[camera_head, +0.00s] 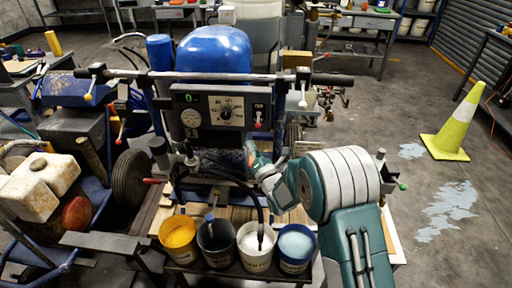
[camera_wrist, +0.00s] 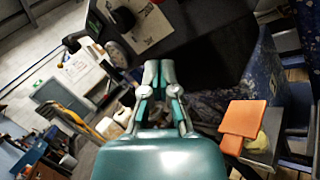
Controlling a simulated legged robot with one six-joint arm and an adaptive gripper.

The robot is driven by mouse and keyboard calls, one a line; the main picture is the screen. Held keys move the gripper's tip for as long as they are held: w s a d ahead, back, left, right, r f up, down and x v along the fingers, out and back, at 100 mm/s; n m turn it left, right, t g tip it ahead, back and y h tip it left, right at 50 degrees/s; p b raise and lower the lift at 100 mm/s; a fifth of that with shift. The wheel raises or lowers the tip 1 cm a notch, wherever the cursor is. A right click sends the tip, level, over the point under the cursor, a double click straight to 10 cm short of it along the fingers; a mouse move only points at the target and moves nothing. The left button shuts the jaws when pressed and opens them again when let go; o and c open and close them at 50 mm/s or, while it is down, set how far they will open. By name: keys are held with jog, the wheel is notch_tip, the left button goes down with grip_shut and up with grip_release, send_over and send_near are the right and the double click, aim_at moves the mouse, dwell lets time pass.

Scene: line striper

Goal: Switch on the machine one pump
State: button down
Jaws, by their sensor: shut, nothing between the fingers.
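The line striper's control panel (camera_head: 221,108) sits under the handlebar, in front of a blue tank (camera_head: 213,50). It has a green display, a round gauge (camera_head: 191,118), a dial (camera_head: 226,113) and, at its right side, a small red-tipped switch (camera_head: 258,120) under a short label too small to read surely. My gripper (camera_head: 250,152) is below the panel's right part, apart from the switch. In the wrist view its fingers (camera_wrist: 158,72) are together and empty, with part of the dark panel (camera_wrist: 180,22) beyond them. I cannot make out the switch there.
Several paint buckets (camera_head: 255,246) stand on a bench in front of the machine, with a black hose rising from one. Another blue machine (camera_head: 72,90) stands at left. A yellow cone (camera_head: 450,127) stands on clear floor at right. Handlebar levers (camera_head: 303,97) hang near the panel.

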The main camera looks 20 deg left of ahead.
aim_at(258, 120)
jog(key=x, duration=0.5)
jog(key=shift+w+d+r, duration=0.1)
jog(key=shift+w+r, duration=0.15)
jog(key=shift+w, duration=0.15)
jog(key=shift+w+d+r, duration=0.15)
jog(key=shift+r, duration=0.15)
jog(key=shift+s+d+r, duration=0.15)
jog(key=shift+d+r, duration=0.15)
jog(key=shift+d, duration=0.35)
jog(key=shift+s+d+r, duration=0.15)
jog(key=shift+d+r, duration=0.15)
jog(key=shift+d, duration=0.35)
jog(key=shift+s+a+r+h, duration=0.1)
jog(key=shift+h, duration=0.2)
